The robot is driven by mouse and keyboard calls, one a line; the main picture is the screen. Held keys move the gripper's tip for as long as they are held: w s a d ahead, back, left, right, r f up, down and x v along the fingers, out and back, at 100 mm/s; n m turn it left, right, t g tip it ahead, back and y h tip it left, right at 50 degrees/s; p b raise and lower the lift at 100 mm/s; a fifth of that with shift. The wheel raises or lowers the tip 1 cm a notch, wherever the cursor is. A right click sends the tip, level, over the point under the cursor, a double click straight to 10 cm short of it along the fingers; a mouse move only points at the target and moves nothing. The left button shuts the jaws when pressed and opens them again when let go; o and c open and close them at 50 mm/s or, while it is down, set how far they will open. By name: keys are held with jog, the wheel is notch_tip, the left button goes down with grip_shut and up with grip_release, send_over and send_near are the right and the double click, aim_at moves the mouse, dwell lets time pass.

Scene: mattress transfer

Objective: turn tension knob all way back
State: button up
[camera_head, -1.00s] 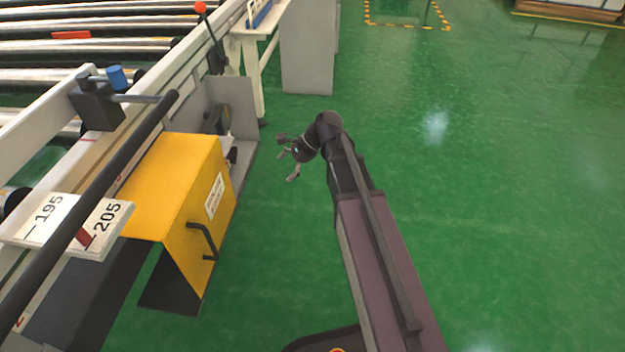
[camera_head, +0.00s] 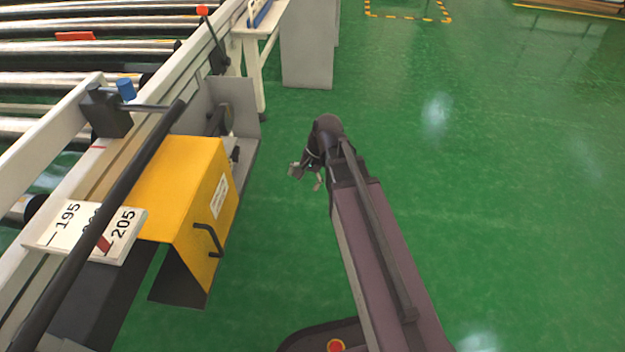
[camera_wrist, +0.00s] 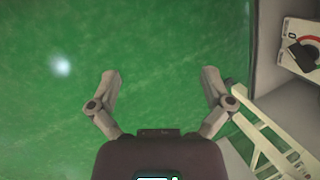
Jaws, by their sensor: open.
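My gripper (camera_head: 306,178) is open and empty over the green floor, right of the yellow guard in the head view. In the wrist view its two fingers (camera_wrist: 158,92) stand wide apart with only floor between them. A black knob-like part (camera_wrist: 303,55) sits on a white plate marked 0 (camera_wrist: 298,32), at the right edge of the wrist view. It is apart from the fingers and partly cut off. I cannot tell for sure that it is the tension knob. A dark round part (camera_head: 222,119) shows on the machine beyond the yellow guard in the head view.
The yellow guard (camera_head: 181,190) with a black handle, a scale plate (camera_head: 60,236) marked 195 and 205 and a long black bar (camera_head: 107,215) lie left. A red-tipped lever (camera_head: 203,11) and grey cabinet (camera_head: 307,45) stand farther back. Floor on the right is clear.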

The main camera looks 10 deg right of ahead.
jog(key=shift+s+d+r+n+h+p, duration=0.35)
jog(key=shift+s+d+n+h+p, duration=0.15)
jog(key=shift+s+n, duration=0.35)
jog(key=shift+s+d+r+n+h+p, duration=0.35)
jog(key=shift+s+d+n, duration=0.2)
jog(key=shift+s+n, duration=0.25)
jog(key=shift+w+f, duration=0.1)
jog(key=shift+w, duration=0.15)
jog(key=c, duration=0.6)
jog(key=w+a+f+n+y+b, duration=0.1)
jog(key=w+n+y+b, duration=0.1)
jog(key=w, duration=0.1)
jog(key=w+a+f+n+y+b, duration=0.1)
jog(key=w+a+n+b, duration=0.1)
jog(key=w+b, duration=0.1)
jog(key=w+a+f+n+y+b, duration=0.1)
jog(key=w+a+n+y+b, duration=0.1)
jog(key=w, duration=0.2)
jog(key=shift+w+a+f+y, duration=0.1)
jog(key=shift+w+f+y, duration=0.1)
jog(key=shift+y, duration=0.15)
jog(key=shift+c, duration=0.2)
jog(key=w+a+r+n+t+y+b, duration=0.1)
jog(key=w+r+n+y+b, duration=0.1)
jog(key=w+n+y+b, duration=0.4)
jog(key=w+n, duration=0.1)
jog(key=w, duration=0.3)
jog(key=shift+w+a+r+y, duration=0.3)
jog(key=shift+w+r, duration=0.05)
jog(key=shift+b, duration=0.3)
